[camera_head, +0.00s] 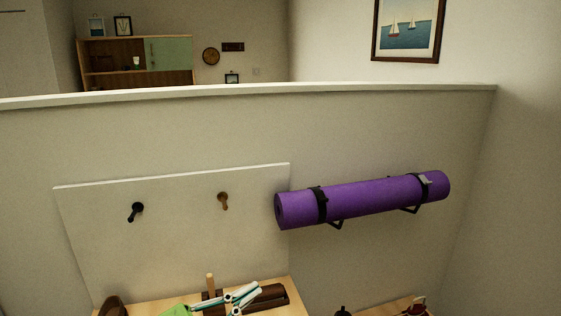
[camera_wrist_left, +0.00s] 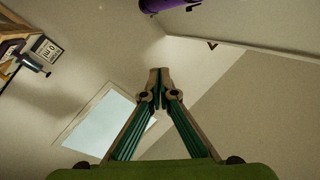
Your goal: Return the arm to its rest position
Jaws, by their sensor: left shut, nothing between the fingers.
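My left gripper (camera_head: 252,289) shows at the bottom of the head view, with a green body and pale and teal finger links. It is in front of a wooden surface (camera_head: 136,299) with brown objects on it. In the left wrist view the two fingers of my left gripper (camera_wrist_left: 160,76) meet at their tips. It is shut, and nothing is between the fingers. Most of the left arm is outside the head view. My right gripper is in neither view.
A white panel (camera_head: 170,245) with a dark peg (camera_head: 136,212) and a brown peg (camera_head: 223,201) stands against a low wall (camera_head: 390,130). A purple rolled mat (camera_head: 370,196) rests in black wall brackets. A shelf (camera_head: 110,58) stands beyond the wall.

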